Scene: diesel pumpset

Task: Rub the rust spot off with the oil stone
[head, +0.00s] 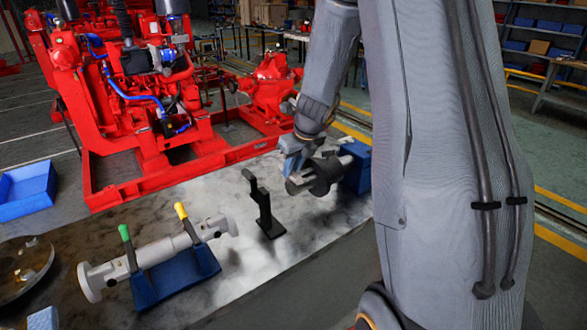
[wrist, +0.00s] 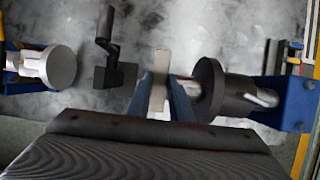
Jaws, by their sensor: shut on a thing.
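A dark round coupling hub (head: 322,176) on a bright steel shaft lies on a blue support (head: 357,166) at the right of the bench. In the wrist view the hub (wrist: 207,90) is just right of my fingers, with the shaft end (wrist: 262,97) beyond it. My gripper (wrist: 160,105) is shut on the oil stone (wrist: 160,72), a pale flat bar standing between the blue fingers. In the head view my gripper (head: 290,165) is at the left end of the hub. I cannot tell whether the stone touches the hub. I cannot make out the rust spot.
A black stand (head: 266,210) rises from the bench left of my gripper. Further left a grey flanged shaft (head: 160,252) lies on a blue cradle (head: 172,284). A red pumpset (head: 150,110) stands behind the bench. A blue bin (head: 27,190) is at far left.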

